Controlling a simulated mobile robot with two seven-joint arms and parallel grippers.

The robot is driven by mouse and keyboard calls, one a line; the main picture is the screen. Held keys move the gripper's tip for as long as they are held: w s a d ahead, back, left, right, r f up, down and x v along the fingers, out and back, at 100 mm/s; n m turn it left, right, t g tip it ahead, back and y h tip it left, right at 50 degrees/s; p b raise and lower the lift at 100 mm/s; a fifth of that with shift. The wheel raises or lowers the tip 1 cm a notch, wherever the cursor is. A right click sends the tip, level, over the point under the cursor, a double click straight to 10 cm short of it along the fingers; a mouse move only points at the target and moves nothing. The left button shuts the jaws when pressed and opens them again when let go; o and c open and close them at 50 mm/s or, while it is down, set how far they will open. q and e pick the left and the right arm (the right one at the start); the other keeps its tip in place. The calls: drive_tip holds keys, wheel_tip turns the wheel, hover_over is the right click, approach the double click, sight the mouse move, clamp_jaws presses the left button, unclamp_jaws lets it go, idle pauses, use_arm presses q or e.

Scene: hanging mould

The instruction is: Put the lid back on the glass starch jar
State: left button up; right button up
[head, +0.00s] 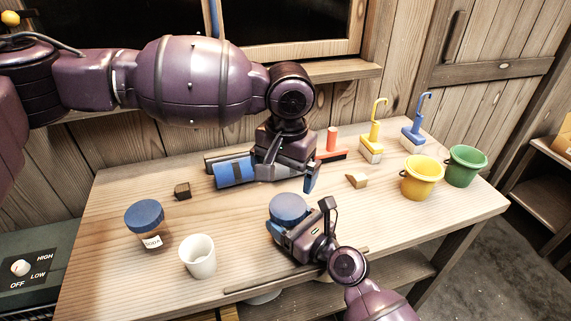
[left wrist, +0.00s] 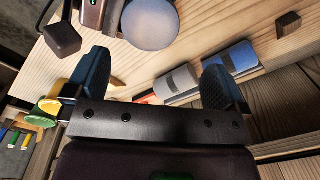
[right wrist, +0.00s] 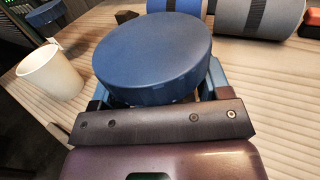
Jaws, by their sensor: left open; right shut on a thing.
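A round blue lid (head: 289,207) is at my right gripper (head: 309,225) near the middle of the table. In the right wrist view the lid (right wrist: 152,50) fills the space above the fingers of my right gripper (right wrist: 158,92), which is shut on it. What is under the lid is mostly hidden, so I cannot tell whether the glass starch jar is there. The lid also shows in the left wrist view (left wrist: 150,22).
A blue-lidded jar with a white label (head: 146,220) and a white cup (head: 198,257) stand at the left. Yellow (head: 421,178) and green (head: 465,167) buckets, brushes (head: 371,150) and a small wooden block (head: 357,181) are at the right.

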sight(288, 205)
use_arm(q)
drive_tip(key=shift+s+d+h, duration=0.15)
drive_tip(key=shift+d+h, duration=0.15)
drive_tip(key=shift+d, duration=0.1)
drive_tip(key=shift+f, duration=0.15)
drive_tip(key=shift+f, duration=3.95)
drive_tip(key=c, duration=0.9)
drive_tip(key=o, duration=0.9)
drive_tip(key=shift+r, duration=0.1)
